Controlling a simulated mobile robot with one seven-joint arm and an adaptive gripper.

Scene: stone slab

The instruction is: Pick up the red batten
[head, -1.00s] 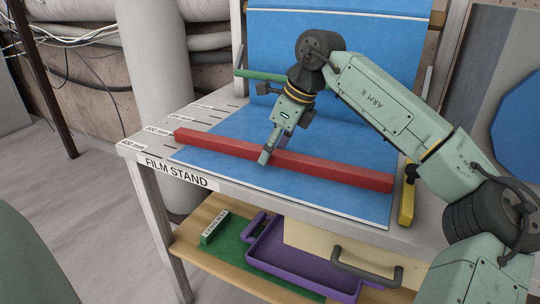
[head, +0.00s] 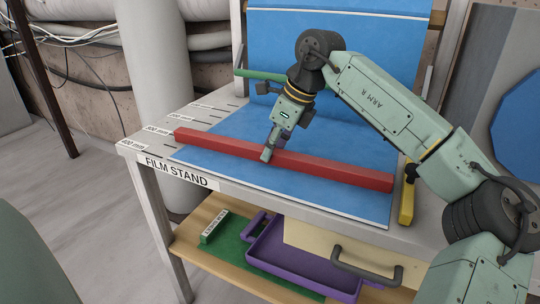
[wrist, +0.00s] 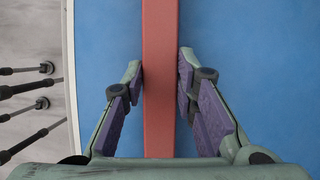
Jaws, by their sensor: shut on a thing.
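The red batten (head: 330,171) is a long, square-edged bar lying across the blue sheet on the stand, its left end near the printed labels. In the wrist view the red batten (wrist: 160,125) runs straight up the middle of the picture. My gripper (head: 270,153) reaches down onto the batten left of its middle. In the wrist view my gripper (wrist: 161,68) has one finger on each side of the batten, shut on it. The contact faces are partly hard to see. The batten looks level and still appears to rest on the sheet.
A yellow object (head: 407,203) stands just beyond the batten's right end. A green bar (head: 258,76) lies behind, near the upright blue backdrop (head: 340,45).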

